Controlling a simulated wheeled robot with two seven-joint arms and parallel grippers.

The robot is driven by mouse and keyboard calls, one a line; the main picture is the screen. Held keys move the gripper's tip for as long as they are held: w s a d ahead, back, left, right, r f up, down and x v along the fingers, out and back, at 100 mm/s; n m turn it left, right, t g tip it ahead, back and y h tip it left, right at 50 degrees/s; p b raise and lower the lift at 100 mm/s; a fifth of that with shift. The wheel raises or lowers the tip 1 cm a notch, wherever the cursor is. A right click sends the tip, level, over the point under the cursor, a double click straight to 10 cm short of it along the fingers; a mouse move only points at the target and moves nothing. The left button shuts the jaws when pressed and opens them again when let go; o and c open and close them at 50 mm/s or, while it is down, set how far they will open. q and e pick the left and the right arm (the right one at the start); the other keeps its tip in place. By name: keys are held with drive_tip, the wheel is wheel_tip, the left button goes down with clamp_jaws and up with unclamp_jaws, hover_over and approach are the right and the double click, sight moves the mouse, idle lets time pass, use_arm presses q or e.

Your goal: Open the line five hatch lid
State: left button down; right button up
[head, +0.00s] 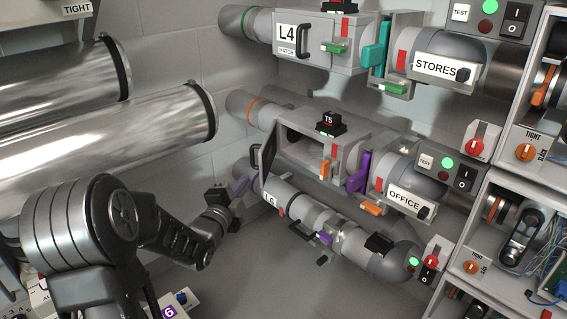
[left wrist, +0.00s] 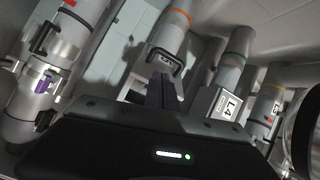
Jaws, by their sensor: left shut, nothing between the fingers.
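The line five hatch (head: 310,148) is the middle box, under the T5 unit, and shows a dark opening in its front. Its lid (head: 268,148) stands swung out at the opening's left side, seen nearly edge-on. My left gripper (head: 243,186) is shut and empty, just below and left of the lid. Its fingers also show in the left wrist view (left wrist: 167,92). I cannot tell whether they touch the lid or handle. My right gripper is not in view.
The L4 hatch (head: 313,42) is closed above line five. Large metal ducts (head: 110,120) lie at the left, and panels with switches (head: 462,172) at the right. The floor below is open.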

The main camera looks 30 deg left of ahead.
sight(255, 167)
use_arm(q)
drive_tip(key=m, duration=0.3)
drive_tip(key=shift+r, duration=0.15)
drive_tip(key=b+x, duration=0.2)
drive_tip(key=x, duration=0.6)
drive_tip(key=shift+w, duration=0.3)
drive_tip(key=shift+w+a, duration=0.2)
drive_tip(key=shift+w, duration=0.45)
drive_tip(key=shift+a, duration=0.1)
